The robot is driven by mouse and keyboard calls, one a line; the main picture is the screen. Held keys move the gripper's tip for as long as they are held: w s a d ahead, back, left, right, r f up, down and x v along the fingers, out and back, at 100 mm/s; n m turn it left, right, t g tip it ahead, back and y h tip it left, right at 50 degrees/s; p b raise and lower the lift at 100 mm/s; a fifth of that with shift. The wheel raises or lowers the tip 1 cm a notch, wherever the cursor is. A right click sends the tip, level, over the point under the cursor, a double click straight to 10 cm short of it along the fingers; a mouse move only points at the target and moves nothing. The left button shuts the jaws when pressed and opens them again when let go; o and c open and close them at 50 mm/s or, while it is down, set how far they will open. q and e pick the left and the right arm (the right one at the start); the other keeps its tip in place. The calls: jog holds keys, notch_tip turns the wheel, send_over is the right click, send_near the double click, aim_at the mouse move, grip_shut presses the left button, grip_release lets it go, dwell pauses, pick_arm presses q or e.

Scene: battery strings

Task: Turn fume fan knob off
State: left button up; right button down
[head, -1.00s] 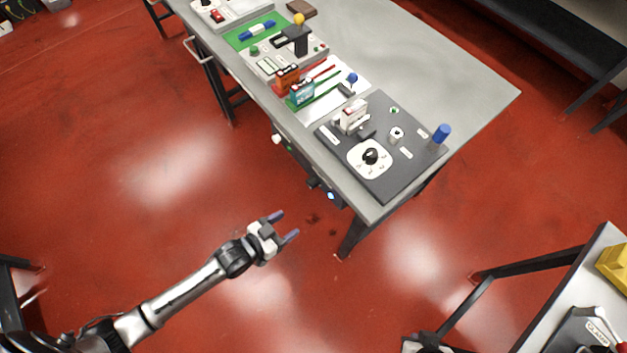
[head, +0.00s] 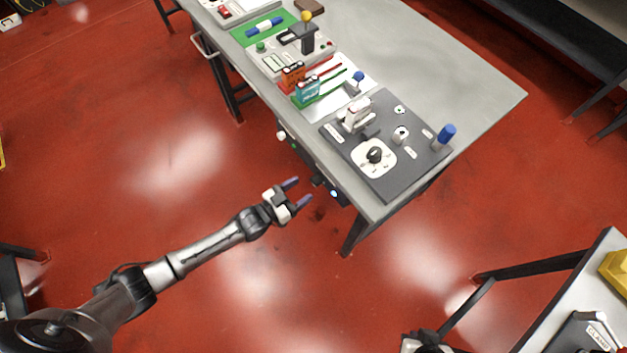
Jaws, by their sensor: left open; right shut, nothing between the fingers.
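A black rotary knob (head: 375,155) sits on a white dial plate on the dark grey panel (head: 398,183) at the near end of the bench. Small controls also sit along the bench's front edge: a white knob (head: 281,135), a dark knob (head: 318,181) and a blue-lit button (head: 336,194). The labels are too small to read, so I cannot tell which knob is for the fume fan. My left gripper (head: 303,190) is open and empty, its fingers pointing at the dark knob and lit button. My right gripper (head: 425,345) is shut at the bottom edge, partly cut off.
A second table (head: 540,335) stands at lower right. The red floor left of the bench is clear.

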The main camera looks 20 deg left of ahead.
aim_at(312, 182)
pick_arm(q)
jog(key=shift+b+x, duration=0.3)
jog(key=shift+x, duration=2.35)
jog(key=c, duration=0.9)
